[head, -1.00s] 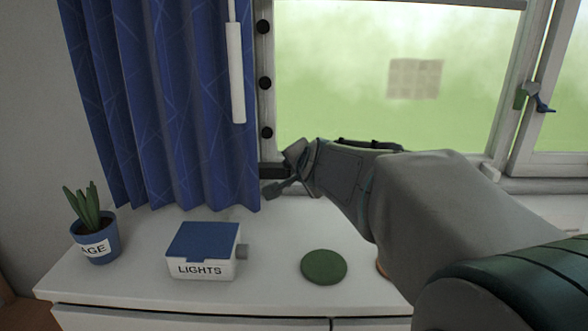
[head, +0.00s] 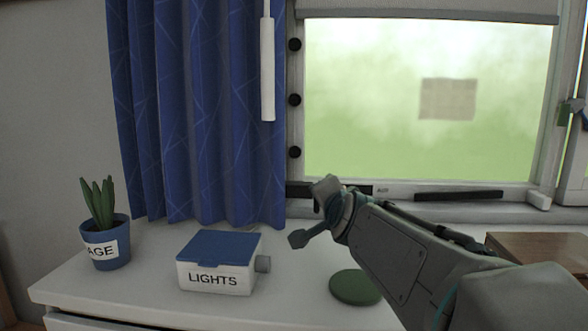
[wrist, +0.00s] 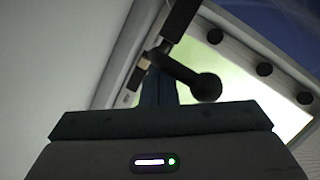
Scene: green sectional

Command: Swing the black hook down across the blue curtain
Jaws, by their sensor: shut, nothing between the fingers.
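In the wrist view a dark bent piece with a round end, seemingly the black hook (wrist: 204,86), crosses just in front of my narrow teal fingers (wrist: 162,90). I cannot tell whether it touches them. In the head view, my gripper (head: 300,238) is in front of the lower right edge of the blue curtain (head: 195,130), its fingers shut with nothing held. A short dark bar (head: 299,190) shows at the curtain's lower right edge, partly behind my gripper. The curtain hangs in folds left of the window.
Round black knobs (head: 295,99) line the window frame, and a white rod (head: 267,70) hangs by the curtain. Below, the white top (head: 130,285) holds a potted plant (head: 105,240), a LIGHTS box (head: 215,272) and a green disc (head: 355,287). A wooden box (head: 535,248) is at right.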

